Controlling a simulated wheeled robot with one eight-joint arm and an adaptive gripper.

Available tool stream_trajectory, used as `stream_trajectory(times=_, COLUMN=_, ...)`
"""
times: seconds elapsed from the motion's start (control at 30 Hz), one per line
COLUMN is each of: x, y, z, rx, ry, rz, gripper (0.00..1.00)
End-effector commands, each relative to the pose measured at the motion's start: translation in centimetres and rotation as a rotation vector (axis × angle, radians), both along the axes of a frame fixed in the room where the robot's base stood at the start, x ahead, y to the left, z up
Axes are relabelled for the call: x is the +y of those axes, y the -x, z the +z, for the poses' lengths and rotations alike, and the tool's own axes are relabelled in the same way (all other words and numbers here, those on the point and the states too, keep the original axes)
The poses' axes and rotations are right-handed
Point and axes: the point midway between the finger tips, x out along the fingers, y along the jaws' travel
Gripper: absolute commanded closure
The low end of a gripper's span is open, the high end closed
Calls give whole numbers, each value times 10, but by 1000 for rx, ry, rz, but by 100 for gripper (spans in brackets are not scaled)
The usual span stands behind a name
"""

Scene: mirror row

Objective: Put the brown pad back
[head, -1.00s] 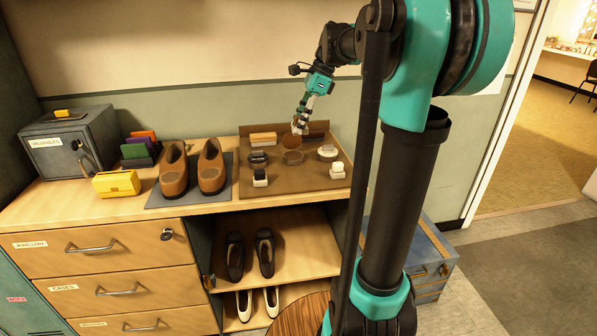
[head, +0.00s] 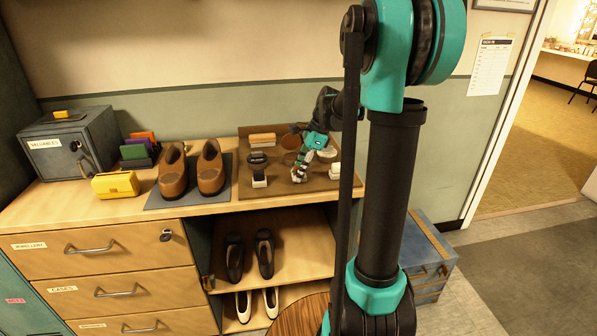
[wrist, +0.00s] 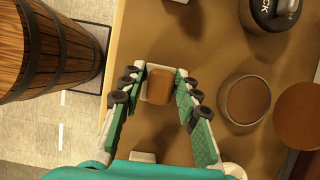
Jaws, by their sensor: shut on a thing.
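My gripper (wrist: 160,80) is shut on the brown pad (wrist: 174,88), a small brown block with a cream part (wrist: 155,88) beside it, between the fingertips. In the head view my gripper (head: 299,177) is low over the front middle of the brown tray (head: 278,193), between a black-and-white pad (head: 259,180) and a white pad (head: 334,171). The pad is mostly hidden there. I cannot tell whether it touches the tray. An open round tin of brown polish (wrist: 247,100) stands behind it, with a brown disc (wrist: 299,115) farther back.
A black tin (wrist: 272,12) and a wooden brush (head: 262,139) are on the tray. Brown shoes (head: 211,168) stand on a mat to its left. The counter's front edge is close before the tray, and a wooden barrel (wrist: 45,50) stands below it.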

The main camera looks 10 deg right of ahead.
Motion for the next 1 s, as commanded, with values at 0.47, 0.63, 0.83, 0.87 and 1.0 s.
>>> stream_trajectory(times=0.47, x=0, y=0, z=-5, rx=0, ry=0, rz=0, gripper=60)
stream_trajectory(times=0.63, x=0, y=0, z=-5, rx=0, ry=0, rz=0, gripper=48)
stream_trajectory(times=0.83, x=0, y=0, z=-4, rx=0, ry=0, rz=0, gripper=48)
stream_trajectory(times=0.87, x=0, y=0, z=-4, rx=0, ry=0, rz=0, gripper=48)
stream_trajectory(times=1.0, x=-4, y=0, z=6, rx=0, ry=0, rz=-1, gripper=48)
